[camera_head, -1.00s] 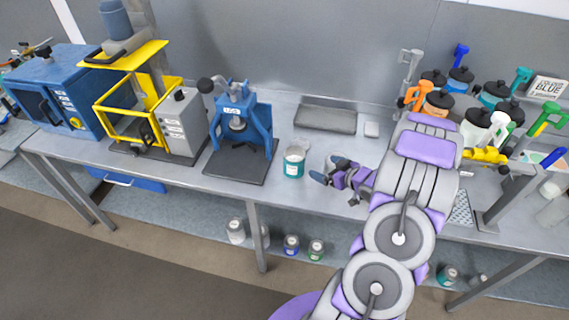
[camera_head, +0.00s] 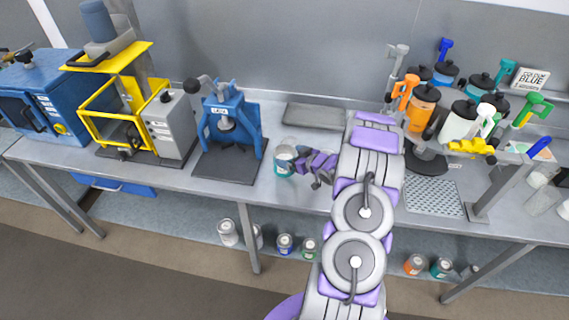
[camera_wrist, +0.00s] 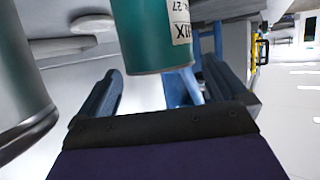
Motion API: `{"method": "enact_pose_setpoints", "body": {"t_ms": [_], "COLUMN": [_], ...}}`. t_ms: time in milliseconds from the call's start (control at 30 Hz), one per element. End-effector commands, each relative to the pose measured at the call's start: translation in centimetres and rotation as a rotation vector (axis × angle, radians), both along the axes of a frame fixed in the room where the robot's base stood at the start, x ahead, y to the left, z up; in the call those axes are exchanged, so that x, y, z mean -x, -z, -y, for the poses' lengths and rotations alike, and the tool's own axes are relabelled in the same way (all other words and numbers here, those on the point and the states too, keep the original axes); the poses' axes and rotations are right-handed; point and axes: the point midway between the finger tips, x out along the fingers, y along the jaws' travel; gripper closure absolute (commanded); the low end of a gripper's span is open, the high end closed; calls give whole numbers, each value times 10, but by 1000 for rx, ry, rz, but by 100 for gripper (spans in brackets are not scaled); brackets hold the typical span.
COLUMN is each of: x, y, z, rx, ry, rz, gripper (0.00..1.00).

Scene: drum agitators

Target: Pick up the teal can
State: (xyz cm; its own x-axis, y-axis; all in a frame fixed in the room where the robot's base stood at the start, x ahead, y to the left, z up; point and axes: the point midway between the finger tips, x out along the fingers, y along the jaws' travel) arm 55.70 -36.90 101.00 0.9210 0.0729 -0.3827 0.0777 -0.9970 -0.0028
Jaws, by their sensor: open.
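The teal can (camera_head: 284,168), with a pale label, stands on the grey workbench to the right of the blue press. It also shows in the wrist view (camera_wrist: 150,38), where its lower part and label edge are seen and its top is out of frame. My gripper (camera_head: 300,164) is at the can's right side in the head view. In the wrist view my gripper (camera_wrist: 163,88) is open, and the can appears between and beyond the two dark fingers, with visible gaps on both sides. The fingers are not closed on it.
The blue press (camera_head: 228,125) on its dark base stands left of the can. A grey tray (camera_head: 316,116) lies behind. A rack of coloured cans and dispensers (camera_head: 460,115) is at right. Several cans sit on the lower shelf. A grey metallic cylinder (camera_wrist: 22,85) fills the wrist view's left edge.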

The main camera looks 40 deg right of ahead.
Motion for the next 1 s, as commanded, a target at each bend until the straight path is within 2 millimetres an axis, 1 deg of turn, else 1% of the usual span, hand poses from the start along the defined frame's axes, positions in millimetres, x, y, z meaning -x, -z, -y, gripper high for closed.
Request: {"method": "enact_pose_setpoints", "body": {"t_ms": [200,300,567,1000], "x": [-31,-40,-43,-43], "y": [8,14,14,14], "z": [-1,-2,-1,-1], "rx": [4,3,1,1], "ry": [-3,-2,1,0], "rz": [-1,-2,-1,-1], "gripper": [0,0,1,43]}}
